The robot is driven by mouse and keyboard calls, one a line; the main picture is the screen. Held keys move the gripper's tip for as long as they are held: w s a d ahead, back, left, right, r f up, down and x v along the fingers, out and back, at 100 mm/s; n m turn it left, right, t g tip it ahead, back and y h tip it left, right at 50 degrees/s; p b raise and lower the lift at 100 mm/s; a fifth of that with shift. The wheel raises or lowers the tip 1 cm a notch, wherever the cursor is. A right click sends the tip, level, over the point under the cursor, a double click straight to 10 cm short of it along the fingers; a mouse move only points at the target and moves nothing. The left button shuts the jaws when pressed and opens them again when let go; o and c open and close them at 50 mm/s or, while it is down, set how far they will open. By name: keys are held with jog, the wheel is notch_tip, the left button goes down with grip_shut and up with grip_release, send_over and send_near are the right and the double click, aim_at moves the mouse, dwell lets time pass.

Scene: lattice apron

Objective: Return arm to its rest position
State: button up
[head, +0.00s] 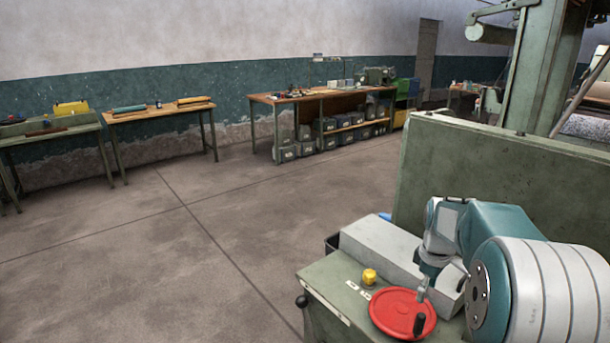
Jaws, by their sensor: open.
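My teal and white arm comes in at the lower right of the head view and bends down over a green machine top. My gripper (422,292) points down at its end, small and partly hard to make out. It is open, with nothing seen between its fingers. It is close to the back right part of a red round wheel (388,308), which carries an upright black handle (419,323). I cannot tell whether the gripper touches the wheel.
A yellow knob (369,276) sits on the green machine top (335,280) beside the wheel. A grey block (375,243) lies behind my gripper, and a tall green panel (490,170) stands beyond. Workbenches (325,95) line the far wall. The floor (190,240) at left is clear.

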jog(key=s+a+r+m+t, duration=0.25)
jog(key=s+a+r, duration=0.25)
jog(key=s+a, duration=0.25)
jog(key=s+a+r+m+t, duration=0.1)
jog(key=s+a+r+m, duration=0.2)
jog(key=s+a+r, duration=0.45)
jog(key=s+a+f+m+t, duration=0.2)
jog(key=s+f, duration=0.1)
jog(key=s, duration=0.7)
jog(key=shift+a+f, duration=0.2)
jog(key=shift+f, duration=0.2)
jog(key=shift+s+m, duration=0.1)
jog(key=shift+m, duration=0.15)
dwell(0.9)
